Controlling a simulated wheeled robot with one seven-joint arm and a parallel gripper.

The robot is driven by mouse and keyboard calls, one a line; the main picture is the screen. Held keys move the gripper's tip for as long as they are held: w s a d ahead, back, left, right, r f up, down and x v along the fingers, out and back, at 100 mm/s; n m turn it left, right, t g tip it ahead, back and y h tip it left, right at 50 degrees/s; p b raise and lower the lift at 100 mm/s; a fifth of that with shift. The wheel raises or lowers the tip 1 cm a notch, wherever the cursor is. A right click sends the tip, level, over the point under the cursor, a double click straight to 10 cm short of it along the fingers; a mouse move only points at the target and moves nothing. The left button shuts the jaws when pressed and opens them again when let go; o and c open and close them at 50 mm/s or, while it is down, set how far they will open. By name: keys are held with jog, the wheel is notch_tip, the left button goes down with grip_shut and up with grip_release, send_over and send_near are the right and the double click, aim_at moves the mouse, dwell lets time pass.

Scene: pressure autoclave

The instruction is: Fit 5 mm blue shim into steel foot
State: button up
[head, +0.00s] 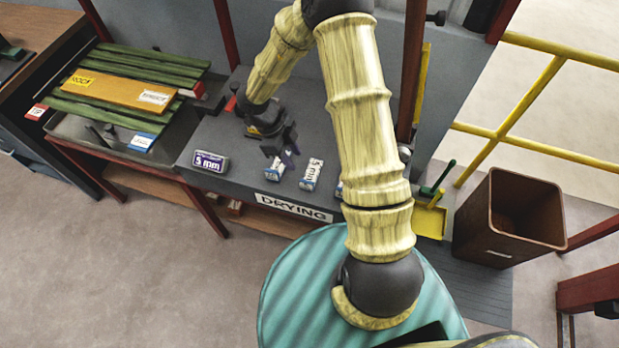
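My gripper (283,150) is dark and hangs over the grey bench marked DRYING, just above a small white-and-blue block (274,172). I cannot tell whether its fingers are open or touch the block. A dark purple-blue block with a white "5 mm" label (210,161) lies to its left. Another white block with a 5 mm-like label and a blue end (311,174) lies to its right. A further small block (340,189) is partly hidden by my arm. I cannot make out which is the blue shim by label, and cannot identify the steel foot.
Green slats (150,62) and an orange board (125,88) lie over a grey tray at left. A blue labelled piece (142,142) sits at the tray's front, a red one (37,112) at its left. A brown bin (511,220) and yellow dustpan (430,219) stand at right.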

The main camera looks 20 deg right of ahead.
send_over(306, 181)
jog(key=w+a, duration=0.1)
jog(key=w, duration=0.1)
jog(key=f, duration=0.5)
jog(key=shift+s+a+f, duration=0.1)
jog(key=shift+s+f, duration=0.15)
jog(key=shift+f, duration=0.5)
jog(key=shift+s, duration=0.1)
jog(key=shift+s+f, duration=0.1)
jog(key=p+x, duration=0.1)
jog(key=x, duration=0.4)
jog(key=shift+s+a, duration=0.1)
jog(key=shift+a, duration=0.05)
grip_shut()
